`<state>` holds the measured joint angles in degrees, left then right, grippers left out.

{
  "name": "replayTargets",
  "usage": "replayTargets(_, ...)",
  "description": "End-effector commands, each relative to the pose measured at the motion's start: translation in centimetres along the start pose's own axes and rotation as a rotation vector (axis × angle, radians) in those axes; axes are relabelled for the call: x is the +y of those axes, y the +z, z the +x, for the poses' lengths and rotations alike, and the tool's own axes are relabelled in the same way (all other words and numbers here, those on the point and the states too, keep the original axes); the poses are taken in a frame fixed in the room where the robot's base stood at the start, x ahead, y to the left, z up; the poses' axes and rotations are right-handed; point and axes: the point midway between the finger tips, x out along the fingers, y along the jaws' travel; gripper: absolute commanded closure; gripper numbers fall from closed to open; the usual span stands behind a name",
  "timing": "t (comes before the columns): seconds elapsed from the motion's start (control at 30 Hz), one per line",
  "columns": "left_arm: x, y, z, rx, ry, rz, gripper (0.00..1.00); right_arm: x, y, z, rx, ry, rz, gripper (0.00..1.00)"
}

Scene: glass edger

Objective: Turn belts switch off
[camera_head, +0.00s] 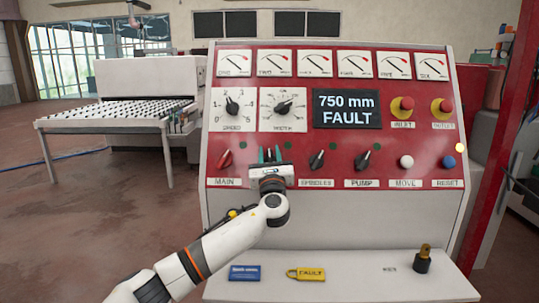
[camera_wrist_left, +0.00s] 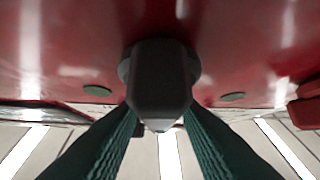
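The belts switch shows as a dark knob (camera_wrist_left: 160,85) in the left wrist view, upright against the red panel. My left gripper (camera_head: 270,155) is in front of the panel between the main switch (camera_head: 225,159) and the spindles switch (camera_head: 317,160). Its two green fingers (camera_wrist_left: 160,118) flank the knob and appear to press on its sides. In the head view the gripper covers most of the knob and its label. My right gripper is in neither view.
The red control panel (camera_head: 393,154) carries gauges, dials and a display (camera_head: 346,108) reading "750 mm FAULT". The pump switch (camera_head: 363,159) and white move button (camera_head: 406,161) are to the right.

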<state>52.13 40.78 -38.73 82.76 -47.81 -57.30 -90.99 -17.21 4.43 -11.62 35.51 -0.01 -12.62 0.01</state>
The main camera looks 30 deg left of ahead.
Motion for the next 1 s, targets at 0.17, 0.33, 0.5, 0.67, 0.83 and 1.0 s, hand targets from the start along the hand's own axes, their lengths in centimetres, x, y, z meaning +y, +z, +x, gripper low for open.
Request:
replayTargets(0.17,0.0,0.0,0.0,0.0,0.0,0.0,0.98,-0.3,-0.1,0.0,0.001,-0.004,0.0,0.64)
replayTargets(0.33,0.0,0.1,-0.1,0.0,-0.012,-0.01,1.0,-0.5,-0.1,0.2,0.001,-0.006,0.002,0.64)
replayTargets(0.5,-0.1,0.3,-0.2,-0.001,-0.134,-0.111,1.0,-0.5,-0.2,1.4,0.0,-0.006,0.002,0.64)
replayTargets(0.67,-0.4,0.2,-0.1,-0.001,-0.271,-0.216,1.0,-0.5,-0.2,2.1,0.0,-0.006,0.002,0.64)
replayTargets(0.83,-0.6,0.0,-0.1,0.001,-0.335,-0.262,1.0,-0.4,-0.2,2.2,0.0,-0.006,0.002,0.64)
replayTargets(1.0,-0.7,0.0,-0.1,0.002,-0.337,-0.262,1.0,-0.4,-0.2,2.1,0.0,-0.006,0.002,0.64)
